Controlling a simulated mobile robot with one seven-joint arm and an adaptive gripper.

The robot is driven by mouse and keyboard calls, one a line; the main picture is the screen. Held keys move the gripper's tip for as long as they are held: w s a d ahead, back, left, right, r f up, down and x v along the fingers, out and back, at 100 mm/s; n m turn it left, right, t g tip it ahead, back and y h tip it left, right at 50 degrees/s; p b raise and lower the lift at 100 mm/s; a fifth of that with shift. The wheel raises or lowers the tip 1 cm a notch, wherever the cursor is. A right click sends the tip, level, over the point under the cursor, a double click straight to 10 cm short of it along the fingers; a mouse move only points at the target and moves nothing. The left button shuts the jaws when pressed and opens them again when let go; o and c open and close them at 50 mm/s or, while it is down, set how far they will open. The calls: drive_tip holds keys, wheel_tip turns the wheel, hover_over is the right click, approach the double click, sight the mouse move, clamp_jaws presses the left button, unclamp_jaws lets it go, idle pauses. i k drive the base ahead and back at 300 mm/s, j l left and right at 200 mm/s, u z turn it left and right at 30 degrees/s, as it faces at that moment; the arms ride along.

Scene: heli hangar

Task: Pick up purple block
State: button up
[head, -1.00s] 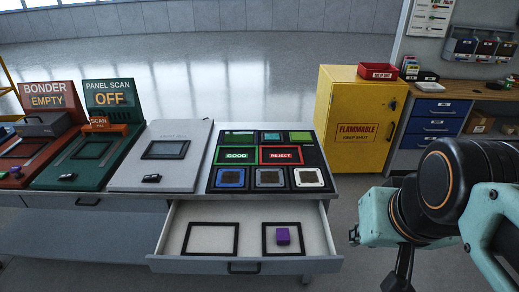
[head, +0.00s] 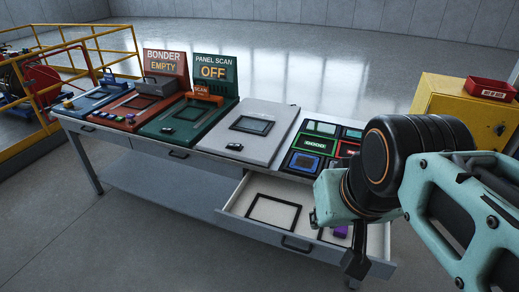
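The purple block (head: 341,231) lies inside the open drawer (head: 236,211), within the right-hand black square frame. My arm covers part of the block and most of that frame in the head view. My gripper (head: 356,268) is a dark shape hanging below the wrist, in front of the drawer's right end in the picture. I cannot tell its height or distance from the block. Its fingers are not clear enough to show whether they are open or shut.
An empty black square frame (head: 274,212) lies in the drawer's left half. The worktop above bears a grey panel (head: 246,117), a green PANEL SCAN station (head: 186,121) and an orange BONDER station (head: 129,112). A yellow cabinet (head: 447,100) with a red bin (head: 490,88) stands right. Floor in front is clear.

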sight(340, 231)
drive_tip(key=j+z, duration=0.1)
drive_tip(key=z, duration=0.65)
drive_tip(key=i+j, duration=0.15)
drive_tip(key=i, duration=0.35)
drive_tip(key=l+z, duration=0.05)
